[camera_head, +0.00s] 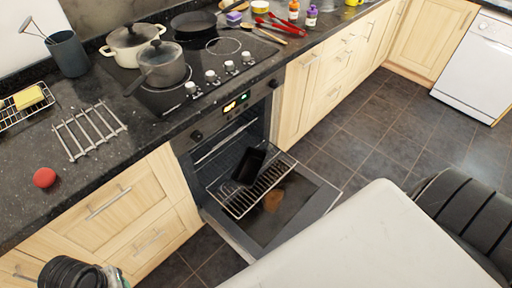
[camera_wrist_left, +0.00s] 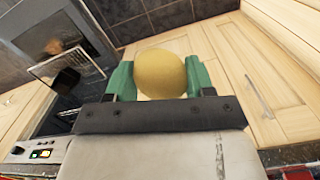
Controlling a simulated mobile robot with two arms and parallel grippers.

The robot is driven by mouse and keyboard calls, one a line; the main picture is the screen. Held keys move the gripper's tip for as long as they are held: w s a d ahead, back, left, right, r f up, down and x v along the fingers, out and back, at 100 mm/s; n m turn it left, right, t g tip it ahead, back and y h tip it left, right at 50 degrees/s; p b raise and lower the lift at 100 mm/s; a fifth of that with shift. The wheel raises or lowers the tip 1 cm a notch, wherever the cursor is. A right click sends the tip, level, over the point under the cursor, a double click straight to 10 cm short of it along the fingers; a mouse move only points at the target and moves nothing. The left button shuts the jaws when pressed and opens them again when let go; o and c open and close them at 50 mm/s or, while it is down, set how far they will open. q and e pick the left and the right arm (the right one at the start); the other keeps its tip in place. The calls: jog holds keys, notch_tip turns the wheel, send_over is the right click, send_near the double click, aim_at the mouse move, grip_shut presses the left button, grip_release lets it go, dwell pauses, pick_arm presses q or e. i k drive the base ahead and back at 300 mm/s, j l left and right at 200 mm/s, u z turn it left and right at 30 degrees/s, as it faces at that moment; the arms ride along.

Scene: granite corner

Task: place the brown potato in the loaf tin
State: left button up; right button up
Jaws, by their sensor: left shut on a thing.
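The brown potato (camera_wrist_left: 162,75), a rounded yellow-brown thing, is between the two green fingers of my left gripper (camera_wrist_left: 160,82) in the left wrist view. The gripper is shut on it, one finger on each side. The loaf tin (camera_head: 248,166) is black and sits on the pulled-out wire rack of the open oven in the head view. It also shows as a dark shape in the left wrist view (camera_wrist_left: 68,79), well apart from the potato. In the head view the potato cannot be made out. My right gripper is not in view.
The oven door (camera_head: 300,208) hangs open below the wire rack (camera_head: 236,205). The counter holds a red ball-like thing (camera_head: 45,178), a metal trivet (camera_head: 90,130) and a grey pot (camera_head: 162,64) on the hob. The tiled floor (camera_head: 375,140) beyond the door is clear.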

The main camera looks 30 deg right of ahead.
aim_at(254, 164)
jog(key=k+l, duration=0.1)
jog(key=l, duration=0.4)
jog(key=k+l+z, duration=0.1)
jog(key=l, duration=0.45)
jog(key=k+l, duration=0.15)
jog(key=l, duration=0.35)
jog(key=k+l+z, duration=0.15)
jog(key=l, duration=0.4)
jog(key=i+l, duration=0.3)
jog(key=i+l+z, duration=0.1)
jog(key=i+l, duration=0.15)
jog(key=i, duration=0.4)
